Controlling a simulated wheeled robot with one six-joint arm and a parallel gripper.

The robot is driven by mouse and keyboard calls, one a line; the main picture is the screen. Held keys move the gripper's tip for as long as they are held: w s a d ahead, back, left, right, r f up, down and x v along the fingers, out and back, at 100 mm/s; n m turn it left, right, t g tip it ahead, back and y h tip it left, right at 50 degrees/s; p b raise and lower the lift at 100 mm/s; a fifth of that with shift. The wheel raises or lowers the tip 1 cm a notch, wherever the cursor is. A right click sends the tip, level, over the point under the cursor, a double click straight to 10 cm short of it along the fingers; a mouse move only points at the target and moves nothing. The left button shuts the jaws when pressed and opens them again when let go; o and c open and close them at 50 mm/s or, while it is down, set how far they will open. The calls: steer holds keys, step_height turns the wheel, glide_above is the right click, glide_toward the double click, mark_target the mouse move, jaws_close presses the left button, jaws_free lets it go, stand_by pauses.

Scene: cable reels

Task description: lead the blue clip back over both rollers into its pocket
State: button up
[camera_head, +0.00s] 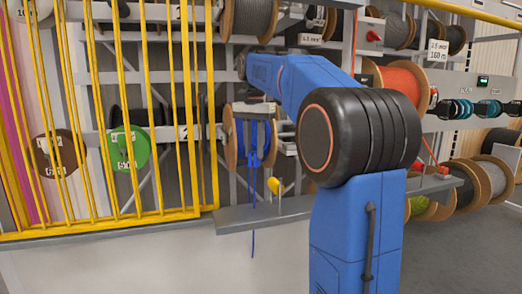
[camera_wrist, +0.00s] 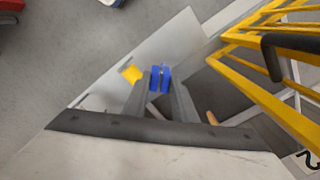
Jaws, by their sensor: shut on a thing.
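In the wrist view the blue clip (camera_wrist: 165,78) sits between the two dark fingertips of my gripper (camera_wrist: 160,84). The gripper is shut on it. In the head view the gripper (camera_head: 254,150) hangs in front of a wooden reel (camera_head: 230,151), with blue showing between its fingers. A thin blue cable (camera_head: 253,225) hangs below it, past the front edge of a grey shelf (camera_head: 232,222). A yellow piece (camera_head: 273,185) stands just right of the cable; it also shows left of the clip in the wrist view (camera_wrist: 131,72). I cannot make out the rollers or the pocket.
A yellow barred guard (camera_head: 182,120) stands left of the gripper, and its bars show close on the right in the wrist view (camera_wrist: 262,62). An orange reel (camera_head: 402,86) and other cable reels fill the rack behind. Grey floor (camera_head: 455,265) is open at right.

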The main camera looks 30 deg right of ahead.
step_height(320, 180, up, 8)
steer(key=shift+d+r, duration=0.1)
steer(key=shift+r, duration=0.05)
steer(key=shift+d+r, duration=0.2)
steer(key=s+d, duration=0.3)
steer(key=d, duration=1.9)
steer(key=shift+s, duration=0.2)
stand_by(0.4)
steer(key=shift+s, duration=0.1)
stand_by(0.4)
